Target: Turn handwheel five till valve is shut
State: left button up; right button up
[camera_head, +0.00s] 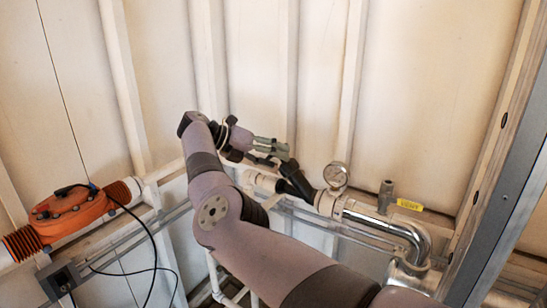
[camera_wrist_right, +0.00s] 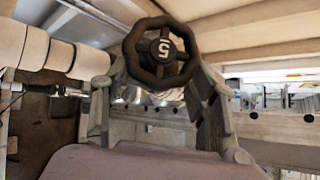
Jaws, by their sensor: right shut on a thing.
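Handwheel five (camera_wrist_right: 160,52) is a dark, lobed wheel with a white "5" on its hub, at the upper middle of the right wrist view. My right gripper (camera_wrist_right: 160,72) has one finger on each side of the wheel and is shut on its rim. In the head view my right gripper (camera_head: 275,149) is at the upper end of a black, slanted valve body (camera_head: 295,179) on the pipe. There the wheel is mostly hidden by the fingers, and I cannot make out its number. My left gripper is not in view.
A pressure gauge (camera_head: 336,175) stands just right of the valve. A shiny bent pipe (camera_head: 410,237) and a yellow label (camera_head: 410,205) are further right. An orange reactor housing (camera_head: 72,215) with black cables is at left. A ribbed pale wall (camera_head: 255,60) stands close behind.

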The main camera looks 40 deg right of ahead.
jog(key=shift+w, duration=0.15)
jog(key=o, duration=0.8)
jog(key=shift+o, duration=1.2)
jog(key=shift+w, duration=0.25)
jog(key=shift+o, duration=1.3)
jog(key=shift+s, duration=0.1)
jog(key=shift+r, duration=0.1)
notch_tip(320, 180, up, 10)
jog(key=shift+f, duration=0.1)
